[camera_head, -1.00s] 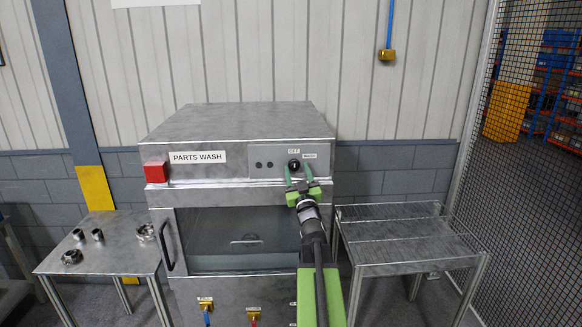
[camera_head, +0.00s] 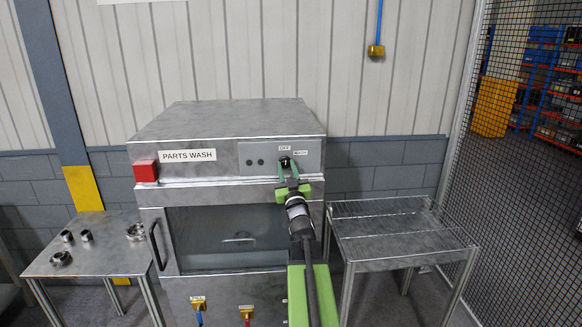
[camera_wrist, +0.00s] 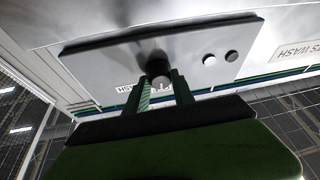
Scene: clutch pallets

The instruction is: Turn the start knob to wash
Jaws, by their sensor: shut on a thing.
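The parts washer (camera_head: 225,145) is a grey metal cabinet with a control panel at its upper right. The small dark start knob (camera_head: 285,161) sits on that panel, below the OFF label (camera_head: 285,148) and left of the WASH label (camera_head: 300,153). My gripper (camera_head: 287,172), with green fingers, is shut on the knob from below and in front. In the wrist view the knob (camera_wrist: 158,71) shows between the two fingertips, with the panel (camera_wrist: 110,62) behind it. The fingers partly cover a label there. I cannot tell which way the knob points.
A table (camera_head: 105,255) with several metal rings stands at the left. An empty slatted rack (camera_head: 400,245) stands at the right, beside a mesh fence (camera_head: 470,130).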

